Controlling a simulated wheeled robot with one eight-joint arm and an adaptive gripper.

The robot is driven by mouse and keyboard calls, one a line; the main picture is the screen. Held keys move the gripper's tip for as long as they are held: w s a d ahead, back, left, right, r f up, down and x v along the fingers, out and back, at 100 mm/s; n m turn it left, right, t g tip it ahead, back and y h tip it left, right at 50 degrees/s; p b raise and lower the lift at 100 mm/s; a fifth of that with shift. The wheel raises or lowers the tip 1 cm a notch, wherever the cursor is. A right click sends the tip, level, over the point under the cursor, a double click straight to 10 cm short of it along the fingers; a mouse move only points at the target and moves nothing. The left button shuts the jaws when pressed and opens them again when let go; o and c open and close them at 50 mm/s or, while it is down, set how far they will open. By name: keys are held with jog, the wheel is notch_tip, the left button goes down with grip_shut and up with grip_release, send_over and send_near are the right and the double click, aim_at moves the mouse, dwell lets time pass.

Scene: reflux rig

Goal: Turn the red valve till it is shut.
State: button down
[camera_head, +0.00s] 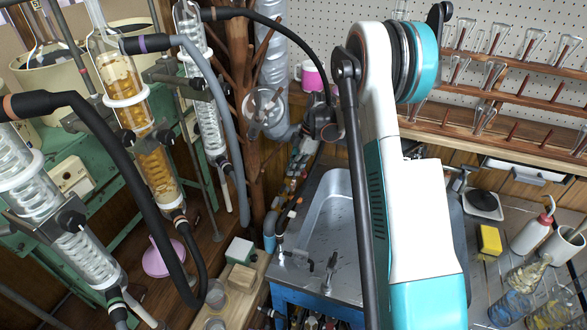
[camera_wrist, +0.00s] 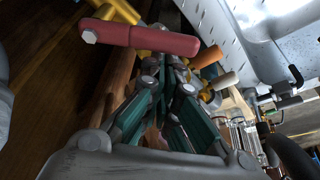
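The red valve handle (camera_wrist: 140,38) lies across the upper left of the wrist view, a thick bar with a pale bolt at its left end. My gripper (camera_wrist: 172,62) points at its right part. The teal finger links converge there and look closed together. The fingertips are partly hidden at the handle's lower edge, and I cannot tell whether they touch it. No handle shows clearly between them. In the head view my gripper is hidden, and the small valves beside the sink are too small to pick out the red one surely.
A yellow handle (camera_wrist: 115,12) is just behind the red one, with orange (camera_wrist: 208,57) and cream (camera_wrist: 226,80) handles to the right. The metal sink (camera_head: 318,225) is close by. Glass condensers (camera_head: 150,170) and dark hoses crowd the left. A yellow sponge (camera_head: 490,240) lies on the right counter.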

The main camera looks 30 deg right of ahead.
aim_at(305, 171)
jog(key=shift+s+d, duration=0.1)
jog(key=shift+d, duration=0.05)
jog(key=shift+s+d, duration=0.2)
jog(key=shift+d, duration=0.4)
jog(key=shift+s+d, duration=0.15)
jog(key=shift+d, duration=0.65)
jog(key=shift+d+n, duration=0.5)
jog(key=shift+n, duration=0.2)
jog(key=shift+w+d, duration=0.1)
jog(key=shift+d, duration=0.65)
